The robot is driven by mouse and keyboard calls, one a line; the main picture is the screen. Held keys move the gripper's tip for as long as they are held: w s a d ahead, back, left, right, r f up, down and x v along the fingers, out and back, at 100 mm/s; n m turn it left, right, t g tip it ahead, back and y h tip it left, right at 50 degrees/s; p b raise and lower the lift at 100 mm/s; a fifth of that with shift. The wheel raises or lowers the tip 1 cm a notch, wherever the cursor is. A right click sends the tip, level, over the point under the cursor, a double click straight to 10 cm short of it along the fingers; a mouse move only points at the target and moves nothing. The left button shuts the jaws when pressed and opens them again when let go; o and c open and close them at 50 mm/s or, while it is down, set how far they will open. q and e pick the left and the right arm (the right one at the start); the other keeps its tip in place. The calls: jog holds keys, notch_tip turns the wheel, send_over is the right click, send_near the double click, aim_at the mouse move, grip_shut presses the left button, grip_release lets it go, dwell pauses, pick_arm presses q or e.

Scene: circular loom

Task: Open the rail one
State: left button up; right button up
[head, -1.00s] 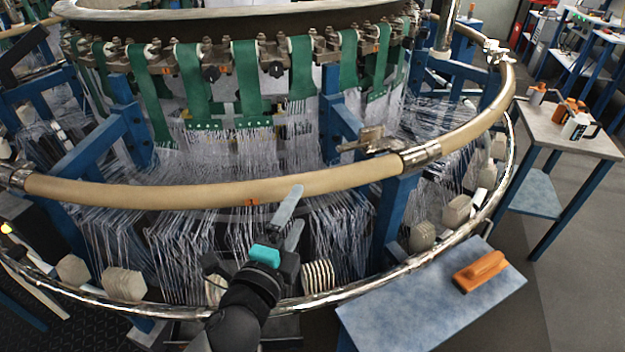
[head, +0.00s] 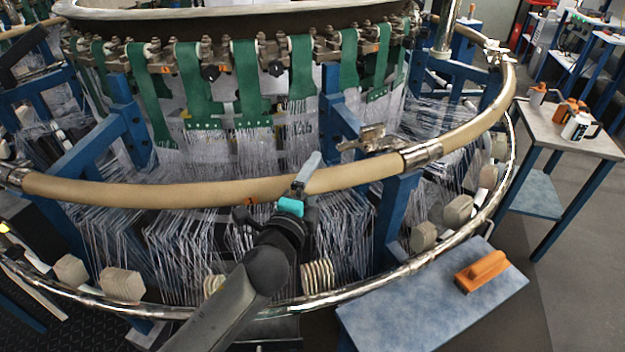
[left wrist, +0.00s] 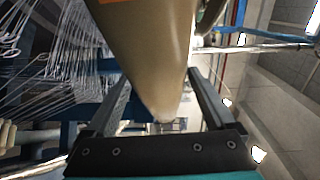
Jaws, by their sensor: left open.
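The tan curved rail (head: 190,193) runs across the front of the loom, with an orange mark on its face. A metal clamp with a latch handle (head: 372,138) sits on it right of centre, beside a metal sleeve (head: 421,154). My left gripper (head: 305,178) is at the rail's front middle, left of the latch. One finger shows against the rail; the other is mostly hidden. In the left wrist view the rail (left wrist: 150,45) passes between the two spread fingers of the open gripper (left wrist: 160,98). I cannot tell whether they touch it. My right gripper is not in view.
A lower chrome ring (head: 390,276) curves in front, with pale stacked blocks behind it. A blue-grey table (head: 400,318) at front right holds an orange-handled brush (head: 482,271). White threads hang below the rail. Grey floor at right is open.

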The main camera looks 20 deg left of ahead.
pick_arm(q)
grip_shut()
dwell(0.7)
